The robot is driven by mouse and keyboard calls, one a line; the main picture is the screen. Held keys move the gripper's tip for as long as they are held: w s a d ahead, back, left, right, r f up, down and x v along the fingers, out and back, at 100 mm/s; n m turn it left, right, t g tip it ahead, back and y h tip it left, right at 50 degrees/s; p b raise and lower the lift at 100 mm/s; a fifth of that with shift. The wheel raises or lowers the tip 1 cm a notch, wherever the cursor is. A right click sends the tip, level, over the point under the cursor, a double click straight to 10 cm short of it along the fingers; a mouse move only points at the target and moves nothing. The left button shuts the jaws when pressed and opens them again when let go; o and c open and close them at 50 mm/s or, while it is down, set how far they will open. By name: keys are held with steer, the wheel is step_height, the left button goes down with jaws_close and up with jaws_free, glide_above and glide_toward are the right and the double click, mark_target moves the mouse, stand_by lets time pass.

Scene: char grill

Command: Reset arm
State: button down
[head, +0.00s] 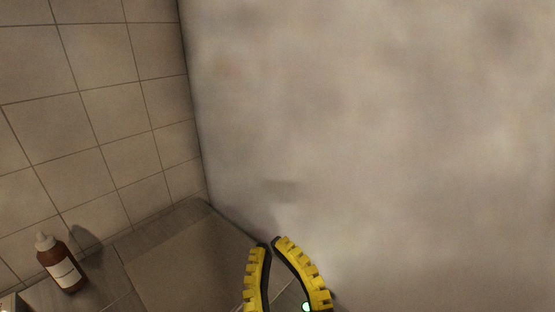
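My gripper (269,243) is at the bottom centre of the head view. Its two fingers are yellow and ribbed on the outside and black on the inside. The fingertips come together at the top, with a narrow wedge of space below them. I see nothing held between the tips. The rest of the gripper and the arm is cut off by the lower picture edge.
A brown bottle (61,264) with a pale cap and white label stands at the lower left, near the tiled wall (90,135). A dark tiled surface (185,262) lies left of my gripper. A large blurry grey-beige surface (390,130) fills the right side.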

steer(key=s+d+r+m+t+h, duration=0.3)
steer(key=s+d+r+m+h, duration=0.1)
steer(key=d+m+h, duration=0.25)
step_height(320, 180, up, 38)
steer(key=p, duration=3.8)
steer(key=shift+w+d, duration=0.3)
steer(key=shift+w, duration=0.05)
steer(key=shift+r+y, duration=0.1)
steer(key=shift+y, duration=0.15)
